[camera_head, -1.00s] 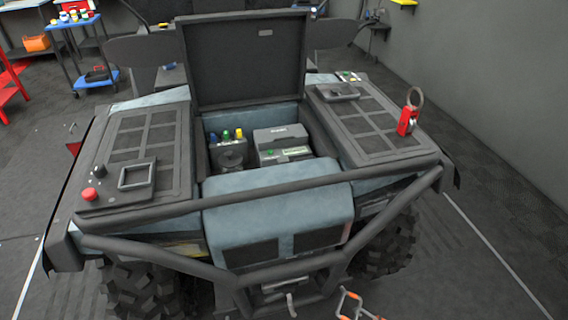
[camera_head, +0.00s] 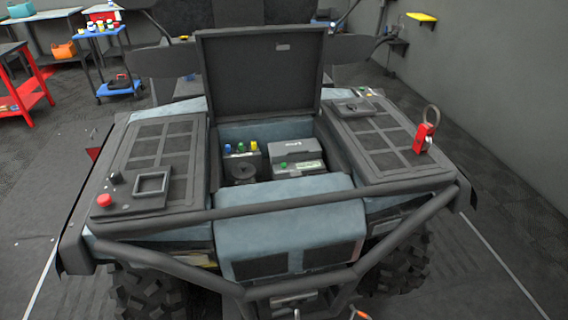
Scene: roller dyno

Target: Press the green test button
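A small green button (camera_head: 283,165) sits on the grey box (camera_head: 297,160) inside the open compartment of the vehicle (camera_head: 290,222). I cannot tell for sure that it is the test button. A dark unit (camera_head: 243,168) with blue, green and yellow caps stands to its left in the same compartment. The compartment's black lid (camera_head: 262,72) stands upright behind.
A red button (camera_head: 104,200) and a black knob (camera_head: 116,177) are on the left panel. A red tag with a ring (camera_head: 423,138) stands on the right panel. A tubular bar (camera_head: 290,207) crosses in front of the compartment. A blue cart (camera_head: 119,88) is far left.

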